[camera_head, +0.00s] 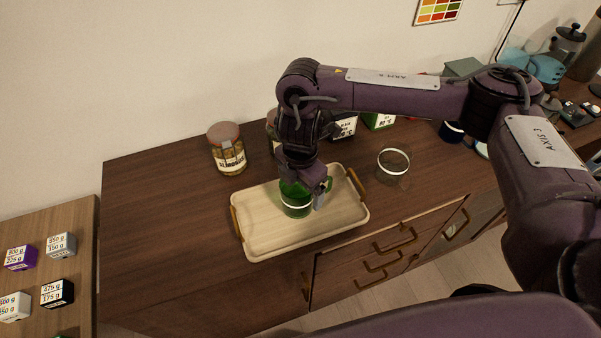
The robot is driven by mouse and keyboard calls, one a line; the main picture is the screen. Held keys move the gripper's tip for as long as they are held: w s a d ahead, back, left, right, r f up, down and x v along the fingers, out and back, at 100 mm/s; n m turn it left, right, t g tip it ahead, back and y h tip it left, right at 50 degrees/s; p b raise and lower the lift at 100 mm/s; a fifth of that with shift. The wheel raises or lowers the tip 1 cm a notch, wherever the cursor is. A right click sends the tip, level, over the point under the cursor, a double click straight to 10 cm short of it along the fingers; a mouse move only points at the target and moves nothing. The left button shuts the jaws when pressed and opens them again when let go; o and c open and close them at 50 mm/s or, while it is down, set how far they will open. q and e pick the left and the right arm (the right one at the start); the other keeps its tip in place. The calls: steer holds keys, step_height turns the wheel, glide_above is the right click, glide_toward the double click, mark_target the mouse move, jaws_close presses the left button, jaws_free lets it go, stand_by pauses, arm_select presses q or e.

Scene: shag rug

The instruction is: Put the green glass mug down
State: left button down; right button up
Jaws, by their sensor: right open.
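The green glass mug (295,207) stands upright on a light wooden tray (262,239) on the brown sideboard, its handle pointing to the right. My right gripper (318,196) is open at the mug's upper right side, and its wrist hides part of the mug's rim. I cannot tell whether a finger touches the mug. My left gripper is not in view.
A jar with a reddish lid (228,149) stands behind the tray, with another jar partly hidden by my arm. A clear glass (393,163) stands right of the tray. Small boxes (57,293) sit on a lower left surface. The sideboard's left part is clear.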

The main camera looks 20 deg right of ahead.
step_height(320, 180, up, 12)
stand_by(0.4)
steer(key=shift+f, duration=0.1)
stand_by(0.4)
